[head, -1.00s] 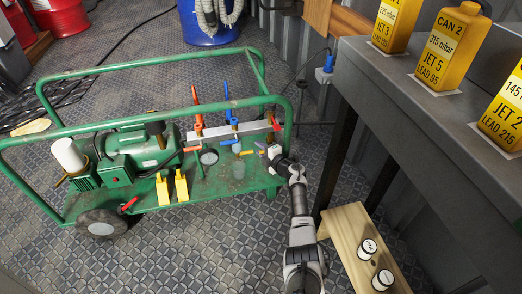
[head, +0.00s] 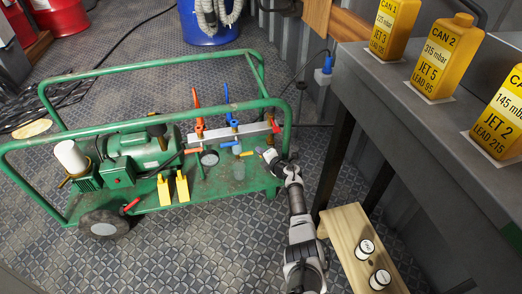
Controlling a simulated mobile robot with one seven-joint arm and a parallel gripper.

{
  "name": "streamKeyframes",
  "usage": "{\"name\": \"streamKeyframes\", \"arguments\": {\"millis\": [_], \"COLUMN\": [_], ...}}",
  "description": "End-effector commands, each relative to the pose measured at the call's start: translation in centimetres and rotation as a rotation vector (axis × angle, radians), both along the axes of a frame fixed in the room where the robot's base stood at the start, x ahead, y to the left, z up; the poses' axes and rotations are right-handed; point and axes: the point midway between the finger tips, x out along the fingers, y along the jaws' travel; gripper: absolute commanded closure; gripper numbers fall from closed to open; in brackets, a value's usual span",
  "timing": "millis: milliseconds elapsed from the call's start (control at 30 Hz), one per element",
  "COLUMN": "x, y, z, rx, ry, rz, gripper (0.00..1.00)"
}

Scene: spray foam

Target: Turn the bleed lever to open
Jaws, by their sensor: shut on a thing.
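The green wheeled cart (head: 215,207) carries a pale manifold bar (head: 240,131) with upright red levers (head: 196,97) and blue levers (head: 227,94). A red part (head: 276,127) is at the bar's right end. Small orange (head: 247,153) and yellow (head: 237,150) levers or fittings sit below the bar.
A clear jar (head: 239,170) stands on the cart left of my gripper. A wooden bench (head: 349,222) with two white-topped pieces is right of my arm. A grey counter (head: 440,130) with yellow cans (head: 433,75) overhangs at right. The cart's green rail (head: 150,117) passes near the levers.

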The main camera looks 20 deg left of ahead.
Motion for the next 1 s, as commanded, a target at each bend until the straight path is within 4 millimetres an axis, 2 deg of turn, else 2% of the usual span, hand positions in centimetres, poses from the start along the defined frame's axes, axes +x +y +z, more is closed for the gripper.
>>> {"name": "streamKeyframes", "arguments": {"millis": [400,900,933,1000], "x": [0.21,0.25,0.24,0.24], "y": [-0.38,-0.44,-0.43,-0.43], "z": [-0.8,-0.95,-0.95,-0.95], "rx": [-0.155,-0.173,-0.173,-0.173], "ry": [-0.104,-0.115,-0.115,-0.115], "rz": [0.0,0.0,0.0,0.0], "gripper": [1.0,1.0,0.83,0.74]}}
